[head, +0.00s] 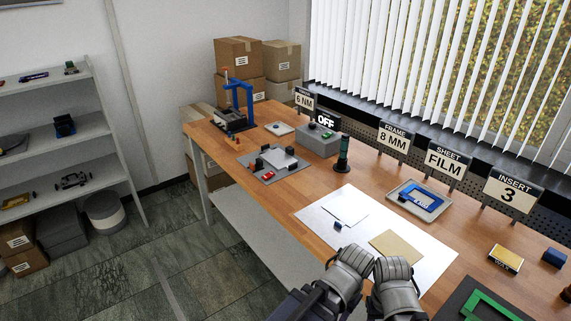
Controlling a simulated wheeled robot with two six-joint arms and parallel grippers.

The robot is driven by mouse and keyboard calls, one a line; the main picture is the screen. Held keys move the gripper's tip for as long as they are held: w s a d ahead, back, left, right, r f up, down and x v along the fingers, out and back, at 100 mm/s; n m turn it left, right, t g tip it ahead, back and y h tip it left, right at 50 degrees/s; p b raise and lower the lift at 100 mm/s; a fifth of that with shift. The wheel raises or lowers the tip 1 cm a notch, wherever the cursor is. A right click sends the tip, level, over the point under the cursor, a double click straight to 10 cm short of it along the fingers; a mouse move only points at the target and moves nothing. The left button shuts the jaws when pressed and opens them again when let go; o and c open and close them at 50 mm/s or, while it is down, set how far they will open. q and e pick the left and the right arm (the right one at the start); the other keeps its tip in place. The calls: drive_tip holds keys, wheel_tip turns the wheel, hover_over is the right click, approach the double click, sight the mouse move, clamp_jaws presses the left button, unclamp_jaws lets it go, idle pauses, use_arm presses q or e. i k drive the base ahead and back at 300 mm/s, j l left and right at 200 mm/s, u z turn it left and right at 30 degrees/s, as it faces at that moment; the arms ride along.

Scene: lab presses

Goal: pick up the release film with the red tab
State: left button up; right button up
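No film with a clear red tab stands out in the head view. A thin whitish sheet (345,208) lies on the white mat (318,222), with a small dark blue piece (338,226) at its near edge. A tan sheet (397,244) lies on the mat further right. A sign (445,162) reads "SHEET FILM". My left gripper (352,262) and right gripper (393,267) are close side by side at the mat's near edge, just short of the tan sheet. Their fingertips are hidden, and I see nothing held.
A grey fixture (253,176) with a pale plate and small red pieces stands at left. Behind are a blue-framed press (235,103), a grey box (318,146) and a dark green cylinder (343,155). A tray (407,208) with a blue frame, a yellow block (506,258) and a green frame (490,307) lie right.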

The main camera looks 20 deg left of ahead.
sight(388, 244)
drive_tip(key=i+j+z, duration=0.15)
drive_tip(key=j+z, duration=0.2)
drive_tip(key=j, duration=0.45)
drive_tip(key=j+z, duration=0.35)
drive_tip(key=j, duration=0.5)
drive_tip(key=j+z, duration=0.35)
drive_tip(key=j, duration=0.45)
drive_tip(key=k, duration=0.05)
